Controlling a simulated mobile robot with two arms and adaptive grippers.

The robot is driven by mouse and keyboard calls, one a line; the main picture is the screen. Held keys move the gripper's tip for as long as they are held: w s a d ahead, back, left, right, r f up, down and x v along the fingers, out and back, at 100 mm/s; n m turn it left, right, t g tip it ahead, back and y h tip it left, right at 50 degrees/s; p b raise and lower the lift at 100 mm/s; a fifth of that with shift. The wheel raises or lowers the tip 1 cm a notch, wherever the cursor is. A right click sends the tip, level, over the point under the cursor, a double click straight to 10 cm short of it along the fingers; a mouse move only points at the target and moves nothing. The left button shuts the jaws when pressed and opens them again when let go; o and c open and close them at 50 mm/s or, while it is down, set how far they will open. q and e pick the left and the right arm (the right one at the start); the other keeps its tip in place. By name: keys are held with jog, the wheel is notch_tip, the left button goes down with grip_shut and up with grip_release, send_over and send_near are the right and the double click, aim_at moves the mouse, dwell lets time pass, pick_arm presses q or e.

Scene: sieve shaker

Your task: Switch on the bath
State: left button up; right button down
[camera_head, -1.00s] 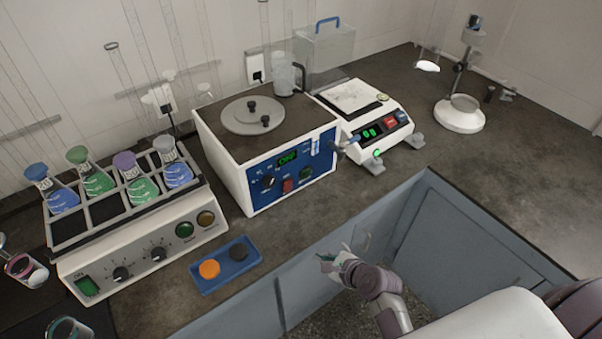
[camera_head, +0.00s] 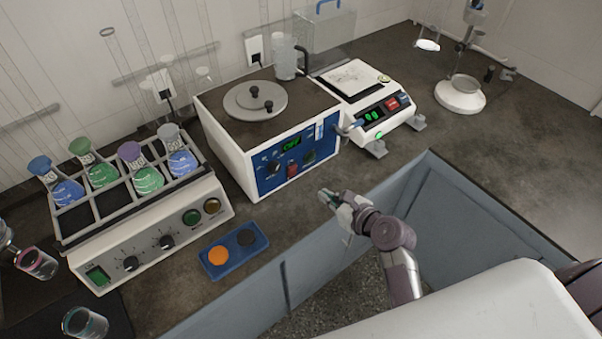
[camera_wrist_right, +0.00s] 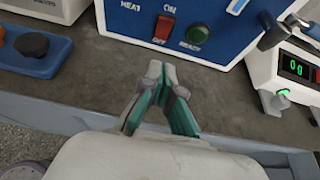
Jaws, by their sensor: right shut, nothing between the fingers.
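The bath (camera_head: 262,150) is a white box with a dark top, a round grey lid and a blue front panel, at the middle of the counter in the head view. Its green display (camera_head: 291,143) seems to read OFF. A red switch (camera_head: 292,170) sits low on the panel; the right wrist view shows this red switch (camera_wrist_right: 164,29) between the labels ON and OFF, beside a green READY lamp (camera_wrist_right: 198,36). My right gripper (camera_head: 326,196) is shut and empty, in front of the panel and apart from it. In the wrist view, the fingertips (camera_wrist_right: 160,72) point towards the switch. My left gripper is not in view.
A shaker with several flasks (camera_head: 150,235) stands left of the bath. A blue tray (camera_head: 232,265) with an orange and a dark knob lies at the front. A balance (camera_head: 385,115) stands close right of the bath. The counter's front edge and an open recess lie below my arm.

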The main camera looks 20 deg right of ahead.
send_near(293, 170)
jog(key=f, duration=0.1)
jog(key=w+f, duration=0.1)
jog(key=f, duration=0.1)
jog(key=shift+w+a+f, duration=0.3)
jog(key=shift+w+a+r+p, duration=0.2)
jog(key=shift+w+p, duration=0.1)
jog(key=shift+w, duration=0.3)
jog(key=shift+w+a+r+p, duration=0.2)
jog(key=shift+w+r+p, duration=0.05)
jog(key=shift+w, duration=0.35)
jog(key=shift+w+a+r, duration=0.2)
jog(key=shift+w+a, duration=0.1)
jog(key=shift+w, duration=0.35)
